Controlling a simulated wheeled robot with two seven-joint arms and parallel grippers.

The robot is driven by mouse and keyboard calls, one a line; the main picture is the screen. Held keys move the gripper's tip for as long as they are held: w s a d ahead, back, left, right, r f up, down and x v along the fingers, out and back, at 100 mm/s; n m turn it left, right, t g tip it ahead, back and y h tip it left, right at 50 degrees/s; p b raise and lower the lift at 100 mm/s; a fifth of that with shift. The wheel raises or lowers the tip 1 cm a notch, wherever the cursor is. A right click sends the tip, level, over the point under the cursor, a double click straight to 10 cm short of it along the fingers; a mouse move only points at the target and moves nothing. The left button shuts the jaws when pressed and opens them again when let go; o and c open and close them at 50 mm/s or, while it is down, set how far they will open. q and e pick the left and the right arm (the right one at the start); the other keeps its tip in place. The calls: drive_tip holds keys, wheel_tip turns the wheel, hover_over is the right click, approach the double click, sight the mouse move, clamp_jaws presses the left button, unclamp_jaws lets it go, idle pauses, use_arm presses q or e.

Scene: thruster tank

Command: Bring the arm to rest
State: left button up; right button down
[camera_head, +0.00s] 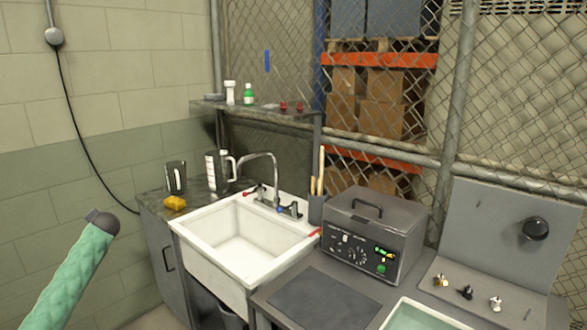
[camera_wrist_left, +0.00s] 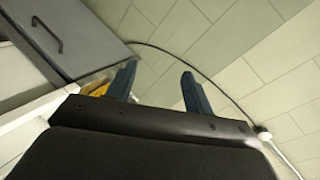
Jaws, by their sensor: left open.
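My left gripper (camera_wrist_left: 158,72) shows in the left wrist view. Its two dark blue fingers stand apart with nothing between them. Behind the fingers are a light tiled wall and a black cable. A green quilted shape (camera_head: 70,275) with a dark rounded end comes in from the lower left of the head view; I cannot tell whether it is part of my left arm. The left gripper's fingers do not show in the head view. My right arm and gripper are in neither view.
A white sink (camera_head: 245,245) with a faucet stands in the middle. A yellow sponge (camera_head: 174,203) lies on the counter at its left, near a dark mug (camera_head: 176,177). A grey machine (camera_head: 375,235) stands on the bench at right. A shelf (camera_head: 262,115) hangs above the sink.

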use_arm(q)
drive_tip(key=s+d+f+g+h, duration=0.1)
drive_tip(key=s+d+f+h, duration=0.1)
drive_tip(key=s+d+f, duration=0.75)
drive_tip(key=s+d+f+g+h, duration=0.2)
drive_tip(key=s+d+f, duration=0.2)
drive_tip(key=d+f, duration=0.95)
drive_tip(key=s+d+f+g+h, duration=0.15)
drive_tip(key=s+d+f, duration=0.5)
drive_tip(key=f, duration=0.95)
drive_tip(key=s+d+f+g+h, duration=0.1)
drive_tip(key=s+d+f, duration=0.4)
drive_tip(key=s+d, duration=0.35)
drive_tip(key=s+d+f+h, duration=0.2)
drive_tip(key=s+d+f, duration=0.4)
drive_tip(key=s+d, duration=0.25)
drive_tip(key=s+d+f+g+h, duration=0.1)
drive_tip(key=s+d, duration=0.6)
drive_tip(key=s, duration=0.4)
drive_tip(key=s+d+f+n+g+h, duration=0.1)
drive_tip(key=s+d, duration=0.7)
drive_tip(key=s, duration=0.4)
drive_tip(key=shift+f, duration=0.35)
drive_tip(key=shift+h, duration=0.25)
drive_tip(key=shift+s, duration=0.1)
